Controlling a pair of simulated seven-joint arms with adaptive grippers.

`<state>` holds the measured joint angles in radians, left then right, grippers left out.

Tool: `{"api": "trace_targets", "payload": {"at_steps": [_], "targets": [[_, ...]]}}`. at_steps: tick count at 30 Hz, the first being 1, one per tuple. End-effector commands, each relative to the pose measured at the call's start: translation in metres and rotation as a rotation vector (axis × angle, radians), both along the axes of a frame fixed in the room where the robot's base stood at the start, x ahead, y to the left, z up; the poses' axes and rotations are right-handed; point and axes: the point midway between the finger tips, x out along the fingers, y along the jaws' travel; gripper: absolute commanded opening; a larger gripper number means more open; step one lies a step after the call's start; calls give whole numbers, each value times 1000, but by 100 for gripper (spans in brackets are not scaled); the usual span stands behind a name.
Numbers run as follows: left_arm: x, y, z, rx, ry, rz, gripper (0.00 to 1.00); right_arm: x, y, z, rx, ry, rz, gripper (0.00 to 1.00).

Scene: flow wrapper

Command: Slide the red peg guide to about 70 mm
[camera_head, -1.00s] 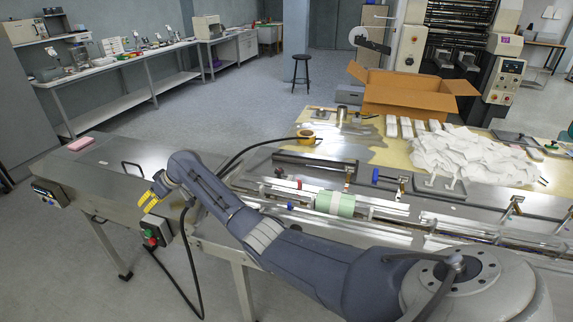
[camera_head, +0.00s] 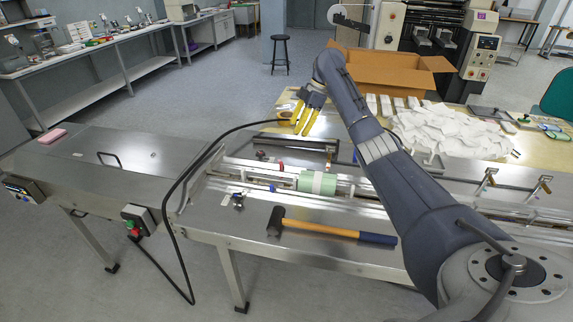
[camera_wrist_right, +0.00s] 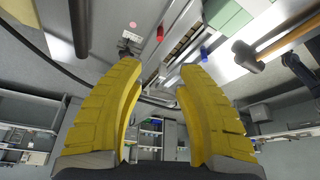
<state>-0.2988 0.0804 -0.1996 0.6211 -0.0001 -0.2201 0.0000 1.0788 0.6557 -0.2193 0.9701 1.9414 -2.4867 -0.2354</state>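The red peg guide (camera_head: 280,165) is a small red piece on the far-side rail of the wrapper's infeed channel, left of a green block with a white band (camera_head: 317,183). It also shows as a small red piece in the right wrist view (camera_wrist_right: 160,33). My right gripper (camera_head: 300,124) has yellow fingers spread apart with nothing between them. It hangs above the far side of the machine, beyond the red guide and slightly right of it, clear of it. Its open fingers also fill the right wrist view (camera_wrist_right: 155,80). My left gripper is not in view.
A small blue piece (camera_head: 272,188) sits on the near side of the channel. A hammer (camera_head: 325,229) lies on the front steel deck. A black cable (camera_head: 178,190) arches over the left part. A cardboard box (camera_head: 385,72) and white wrappers (camera_head: 450,130) lie behind.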

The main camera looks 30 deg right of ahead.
Motion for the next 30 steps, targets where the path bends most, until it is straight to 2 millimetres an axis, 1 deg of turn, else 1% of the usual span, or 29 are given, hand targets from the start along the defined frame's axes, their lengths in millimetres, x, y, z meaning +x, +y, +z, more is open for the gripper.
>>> {"api": "trace_targets", "payload": {"at_steps": [5,21,27,30], "targets": [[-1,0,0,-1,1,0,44,3,9,-20,4,3,3,35],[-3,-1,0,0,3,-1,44,18,42,-109,3,4,0,35],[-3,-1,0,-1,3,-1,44,23,52,-135,3,3,-2,35],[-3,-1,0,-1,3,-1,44,25,55,-144,3,3,-2,35]]}}
